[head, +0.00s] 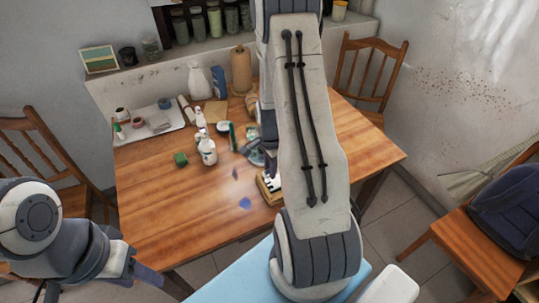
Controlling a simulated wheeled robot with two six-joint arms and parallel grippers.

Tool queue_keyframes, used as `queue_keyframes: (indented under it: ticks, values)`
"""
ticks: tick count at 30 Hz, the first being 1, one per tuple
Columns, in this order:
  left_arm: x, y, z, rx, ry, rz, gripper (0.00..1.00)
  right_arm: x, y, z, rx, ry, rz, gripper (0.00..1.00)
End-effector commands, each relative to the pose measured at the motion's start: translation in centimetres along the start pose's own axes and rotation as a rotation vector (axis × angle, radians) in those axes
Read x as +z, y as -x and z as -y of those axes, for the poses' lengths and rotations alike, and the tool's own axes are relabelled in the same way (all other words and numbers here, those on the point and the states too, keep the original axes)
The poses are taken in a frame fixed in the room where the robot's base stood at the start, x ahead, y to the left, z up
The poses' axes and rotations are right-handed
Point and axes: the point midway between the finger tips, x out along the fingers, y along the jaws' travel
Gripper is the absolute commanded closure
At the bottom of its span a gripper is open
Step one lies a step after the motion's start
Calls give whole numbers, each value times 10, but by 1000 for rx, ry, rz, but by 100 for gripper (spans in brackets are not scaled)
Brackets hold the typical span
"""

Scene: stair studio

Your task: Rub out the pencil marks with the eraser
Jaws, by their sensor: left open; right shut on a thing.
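My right arm crosses the middle of the head view and hides part of the table. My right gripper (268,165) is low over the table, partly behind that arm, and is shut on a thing. The held thing is too hidden to make out, so I cannot tell whether it is the eraser. I cannot tell whether these are the pencil marks. My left gripper (148,277) is open, off the table's near left edge.
The wooden table (160,215) has free room at front left. Chairs (368,65) stand around; a blue backpack (508,200) rests at right.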

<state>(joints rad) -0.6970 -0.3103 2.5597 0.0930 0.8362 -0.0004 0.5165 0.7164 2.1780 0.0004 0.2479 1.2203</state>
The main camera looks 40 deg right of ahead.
Motion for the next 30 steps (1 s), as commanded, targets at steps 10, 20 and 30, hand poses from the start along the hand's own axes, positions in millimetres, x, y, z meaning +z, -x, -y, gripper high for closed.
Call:
queue_keyframes:
  ticks: [10,20,30]
  values:
    - [-2,31,-2,0,1,1,50,-1,36,0,0,0,0,100]
    - [-2,38,-3,0,2,1,50,-1,45,0,0,-1,0,100]
    - [-2,38,-3,0,2,1,50,-1,45,0,0,-1,0,100]
